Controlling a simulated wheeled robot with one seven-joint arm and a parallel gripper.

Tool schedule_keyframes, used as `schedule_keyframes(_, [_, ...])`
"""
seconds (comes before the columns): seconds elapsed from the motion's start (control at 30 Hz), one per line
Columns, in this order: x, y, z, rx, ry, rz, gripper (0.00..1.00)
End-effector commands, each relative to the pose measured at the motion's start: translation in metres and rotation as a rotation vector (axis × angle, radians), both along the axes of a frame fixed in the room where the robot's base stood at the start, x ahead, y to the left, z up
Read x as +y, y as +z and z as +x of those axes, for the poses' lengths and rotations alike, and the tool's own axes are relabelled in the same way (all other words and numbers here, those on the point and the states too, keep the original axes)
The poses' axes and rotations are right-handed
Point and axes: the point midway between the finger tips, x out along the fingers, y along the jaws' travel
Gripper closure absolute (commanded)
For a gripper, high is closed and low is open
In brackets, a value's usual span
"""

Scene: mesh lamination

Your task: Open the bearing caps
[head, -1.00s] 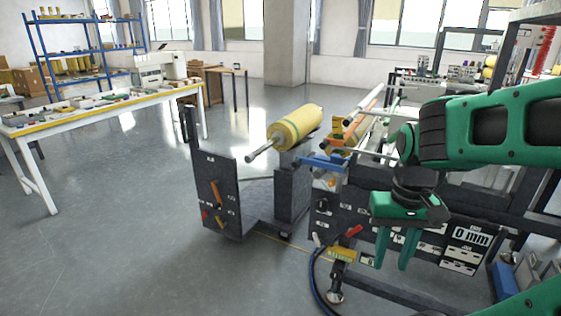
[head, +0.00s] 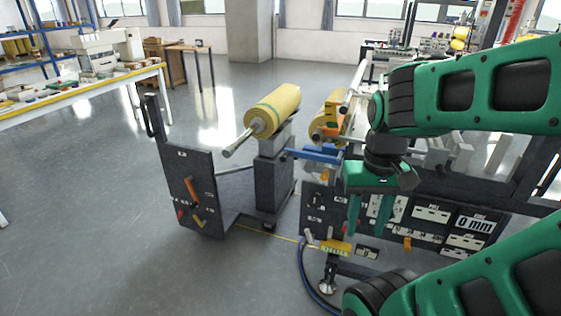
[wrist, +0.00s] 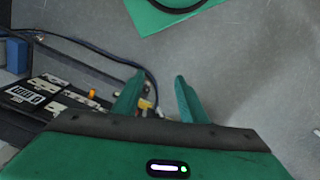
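Small orange parts (head: 328,132) sit at the near roller ends of the laminating machine, just above a blue bracket (head: 318,155). They may be the bearing caps, but they are too small to tell whether they are open or shut. My gripper (head: 368,228) hangs pointing down in front of the machine's dark front panel, right of the orange parts and lower than them. Its two green fingers are apart with nothing between them. In the wrist view the open fingers (wrist: 159,78) are over the floor, and no cap shows there.
A dark cart (head: 188,190) stands left of the machine, with a yellow roll (head: 273,110) beside it on a post. A cable (head: 303,270) curves to the floor at the machine's near foot. A white worktable (head: 75,98) is at left. The floor at front left is clear.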

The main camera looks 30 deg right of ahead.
Motion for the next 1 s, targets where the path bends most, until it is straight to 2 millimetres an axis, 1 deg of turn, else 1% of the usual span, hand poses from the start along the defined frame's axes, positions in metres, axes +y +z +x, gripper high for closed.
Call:
schedule_keyframes(0.07, [-0.004,-0.003,0.004,0.005,-0.032,-0.014,0.61])
schedule_keyframes(0.17, [-0.016,-0.012,0.020,0.027,-0.104,-0.054,0.61])
schedule_keyframes(0.37, [-0.047,-0.041,0.059,0.059,-0.326,-0.219,0.61])
schedule_keyframes(0.57, [-0.076,-0.066,0.100,0.024,-0.516,-0.436,0.61])
schedule_keyframes(0.7, [-0.093,-0.080,0.132,-0.051,-0.613,-0.599,0.61])
schedule_keyframes(0.8, [-0.102,-0.086,0.155,-0.131,-0.663,-0.712,0.61])
schedule_keyframes(0.87, [-0.106,-0.089,0.170,-0.191,-0.684,-0.777,0.61])
schedule_keyframes(1.0, [-0.108,-0.092,0.208,-0.359,-0.707,-0.908,0.61])
